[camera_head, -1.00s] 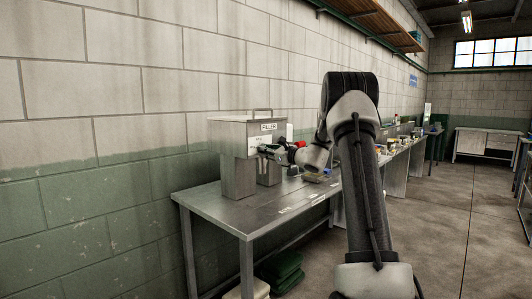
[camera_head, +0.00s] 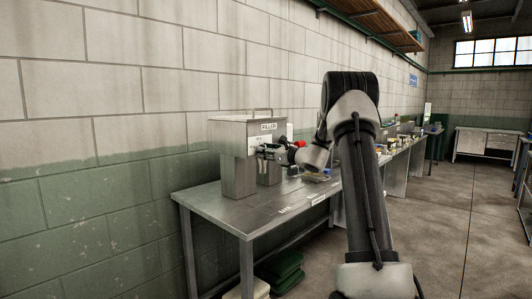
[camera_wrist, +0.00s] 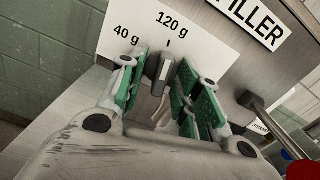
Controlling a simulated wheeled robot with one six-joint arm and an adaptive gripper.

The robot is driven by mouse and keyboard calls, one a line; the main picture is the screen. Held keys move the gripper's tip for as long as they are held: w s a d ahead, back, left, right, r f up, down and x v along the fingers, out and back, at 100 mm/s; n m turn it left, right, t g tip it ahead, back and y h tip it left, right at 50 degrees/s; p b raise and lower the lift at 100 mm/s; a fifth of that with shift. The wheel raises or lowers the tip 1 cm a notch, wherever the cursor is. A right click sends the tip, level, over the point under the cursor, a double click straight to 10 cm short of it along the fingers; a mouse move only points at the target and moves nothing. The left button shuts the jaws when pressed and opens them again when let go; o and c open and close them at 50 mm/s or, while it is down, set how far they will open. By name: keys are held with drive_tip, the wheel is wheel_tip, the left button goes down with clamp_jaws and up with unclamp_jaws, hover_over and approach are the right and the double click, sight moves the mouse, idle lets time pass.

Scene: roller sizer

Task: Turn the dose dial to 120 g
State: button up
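The filler (camera_head: 236,132), a grey metal box machine with a "FILLER" label, stands on the steel table; its front panel also shows in the wrist view (camera_wrist: 218,48). The dose dial (camera_wrist: 165,72) is a dark grey knob with a pale line on it. The line points up toward the tick under "120 g" (camera_wrist: 172,22); "40 g" (camera_wrist: 126,35) is printed to its left. My gripper (camera_wrist: 164,62) has its green-padded fingers on either side of the dial, with a visible gap at the left. My gripper is at the filler's front in the head view (camera_head: 264,149).
A red-ended part (camera_wrist: 302,170) sits close to the right of my gripper, beside a dark rod (camera_wrist: 265,122). The steel table (camera_head: 240,211) is bare in front of the filler. Several small items stand farther along the benches. A block wall is behind.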

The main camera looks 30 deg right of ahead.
drive_tip(key=v, duration=1.2)
idle(0.3)
